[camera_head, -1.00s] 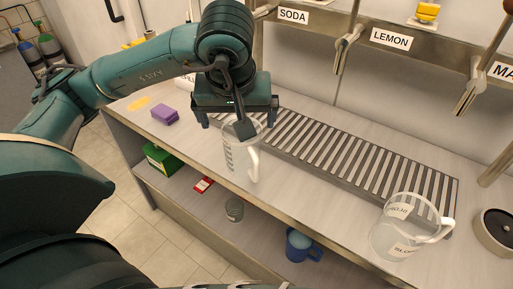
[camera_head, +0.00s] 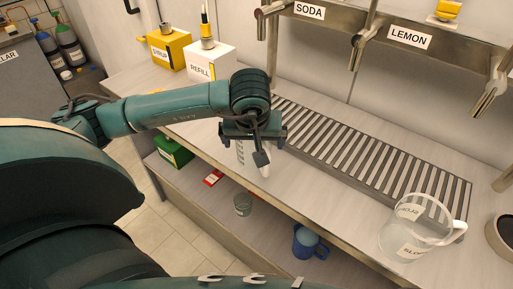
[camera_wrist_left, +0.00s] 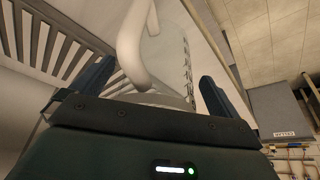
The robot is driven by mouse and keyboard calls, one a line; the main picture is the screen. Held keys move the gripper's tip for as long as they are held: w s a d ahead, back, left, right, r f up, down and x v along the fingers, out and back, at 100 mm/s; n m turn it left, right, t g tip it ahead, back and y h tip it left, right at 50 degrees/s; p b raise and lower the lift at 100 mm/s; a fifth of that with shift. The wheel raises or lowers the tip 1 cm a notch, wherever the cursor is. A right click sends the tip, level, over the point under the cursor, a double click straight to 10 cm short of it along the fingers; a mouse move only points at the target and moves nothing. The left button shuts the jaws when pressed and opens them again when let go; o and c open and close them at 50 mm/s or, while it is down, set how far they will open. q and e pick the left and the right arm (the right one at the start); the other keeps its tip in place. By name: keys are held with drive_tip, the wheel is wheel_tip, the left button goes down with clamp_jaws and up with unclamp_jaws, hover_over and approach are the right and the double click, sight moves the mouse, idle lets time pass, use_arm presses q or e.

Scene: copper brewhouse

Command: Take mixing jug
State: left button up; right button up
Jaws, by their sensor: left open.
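The clear mixing jug (camera_head: 240,155) with measuring marks and a white handle stands near the counter's front edge. It is mostly hidden by my left gripper (camera_head: 253,143), which is over it. In the left wrist view the jug's clear wall (camera_wrist_left: 168,48) and white handle (camera_wrist_left: 132,40) show between the two dark fingers of my left gripper (camera_wrist_left: 152,88). The fingers are open, one on each side, and I cannot tell whether they touch the jug. My right gripper is not in view.
A second clear jug (camera_head: 398,243), labelled SLOPS, stands at the right by the slatted drip tray (camera_head: 340,150). Taps hang from the labelled rail (camera_head: 335,22) above. A yellow SYRUP box (camera_head: 167,53) and white REFILL box (camera_head: 212,66) stand behind my arm. A blue mug (camera_head: 308,243) is on the lower shelf.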

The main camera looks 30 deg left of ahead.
use_arm(q)
drive_tip(key=shift+f, duration=0.1)
drive_tip(key=c, duration=1)
drive_tip(key=shift+c, duration=0.2)
wheel_tip(320, 180, up, 10)
drive_tip(key=o, duration=0.5)
drive_tip(key=c, duration=0.7)
drive_tip(key=shift+c, duration=0.2)
